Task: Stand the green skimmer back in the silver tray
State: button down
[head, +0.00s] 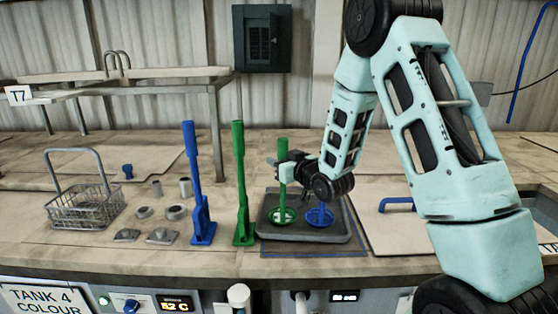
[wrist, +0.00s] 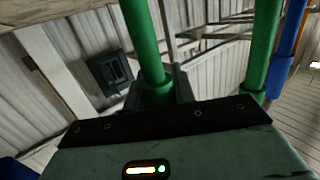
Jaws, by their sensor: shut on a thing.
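The green skimmer (head: 283,215) is upright, its round slotted head low inside the silver tray (head: 340,237). I cannot tell whether the head touches the tray floor. My gripper (head: 287,162) is shut on the skimmer's green handle, which rises between the fingers in the wrist view (wrist: 145,45). The tray looks dark grey and sits on the counter right of centre. A blue skimmer head (head: 320,216) is in the tray just right of the green one; its upper part is hidden behind my wrist.
A tall green tool (head: 240,185) and a tall blue tool (head: 194,180) stand close left of the tray. A wire basket (head: 85,210) and several small metal parts are further left. A tank lid with a blue handle (head: 397,203) is to the right.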

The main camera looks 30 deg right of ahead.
jog(key=c, duration=1.2)
grip_release()
jog(key=shift+o, duration=0.2)
jog(key=shift+s, duration=0.1)
jog(key=s+r+b, duration=0.1)
jog(key=s+b, duration=1)
jog(key=b, duration=0.6)
jog(key=shift+s+d, duration=0.25)
jog(key=shift+s, duration=0.15)
jog(key=shift+r, duration=0.1)
